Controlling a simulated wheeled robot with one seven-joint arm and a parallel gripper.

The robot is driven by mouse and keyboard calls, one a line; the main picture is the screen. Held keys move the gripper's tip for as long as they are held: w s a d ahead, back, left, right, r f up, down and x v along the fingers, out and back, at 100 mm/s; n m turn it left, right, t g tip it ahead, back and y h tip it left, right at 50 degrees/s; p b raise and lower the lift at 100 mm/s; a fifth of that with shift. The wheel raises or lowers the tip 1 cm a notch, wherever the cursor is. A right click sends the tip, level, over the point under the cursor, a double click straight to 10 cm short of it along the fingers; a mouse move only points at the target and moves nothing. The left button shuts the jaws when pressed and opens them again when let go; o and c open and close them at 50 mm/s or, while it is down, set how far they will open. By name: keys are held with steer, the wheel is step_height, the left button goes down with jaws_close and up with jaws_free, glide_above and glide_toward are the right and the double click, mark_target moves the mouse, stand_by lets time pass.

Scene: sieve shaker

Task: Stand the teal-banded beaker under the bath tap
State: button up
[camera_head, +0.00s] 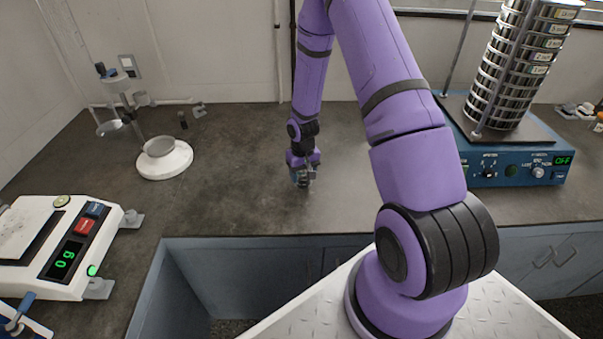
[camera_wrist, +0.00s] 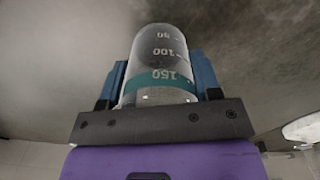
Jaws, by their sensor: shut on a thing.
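A clear beaker (camera_wrist: 160,55) with a teal band and white marks for 50, 100 and 150 sits between my gripper's two blue fingers in the wrist view. My gripper (camera_wrist: 160,80) is shut on it near the banded end, and the 50 mark lies farther out from the palm. In the head view my gripper (camera_head: 304,178) points down over the middle of the bench; the beaker is small and mostly hidden there. I cannot tell whether its base touches the bench. I cannot make out the bath tap in either view.
A white balance (camera_head: 30,245) reading 0 g stands at the left. A round white stand base (camera_head: 165,160) with a grey bowl is behind it. A blue sieve shaker (camera_head: 520,165) reading OFF carries a sieve stack (camera_head: 515,75) at the right. The bench (camera_head: 235,150) around my gripper is clear.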

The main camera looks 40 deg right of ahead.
steer(key=shift+f, duration=0.1)
steer(key=o, duration=0.9)
steer(key=shift+o, duration=0.2)
